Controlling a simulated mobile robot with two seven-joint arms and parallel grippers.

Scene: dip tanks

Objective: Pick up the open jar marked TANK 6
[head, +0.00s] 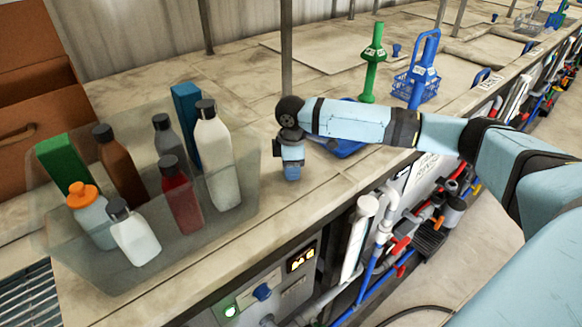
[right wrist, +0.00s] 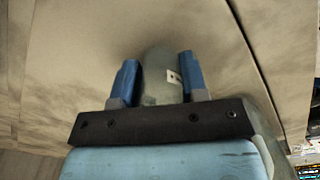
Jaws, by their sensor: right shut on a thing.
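In the right wrist view, my right gripper (right wrist: 158,80) has its two blue fingers on either side of a grey-green, rounded jar (right wrist: 155,92) and is shut on it. A small pale label (right wrist: 174,77) shows on the jar near the right finger, too small to read. In the head view, my right gripper (head: 292,160) points down over the counter, just right of the clear bin. The jar is mostly hidden there by the gripper. I cannot tell whether it touches the counter. My left gripper is not in view.
A clear bin (head: 95,285) with several bottles stands at left. A blue tray (head: 345,146) lies just behind my right wrist. A green post (head: 372,65) and a blue basket (head: 430,88) stand farther back. Pipes and valves run below the counter's front edge.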

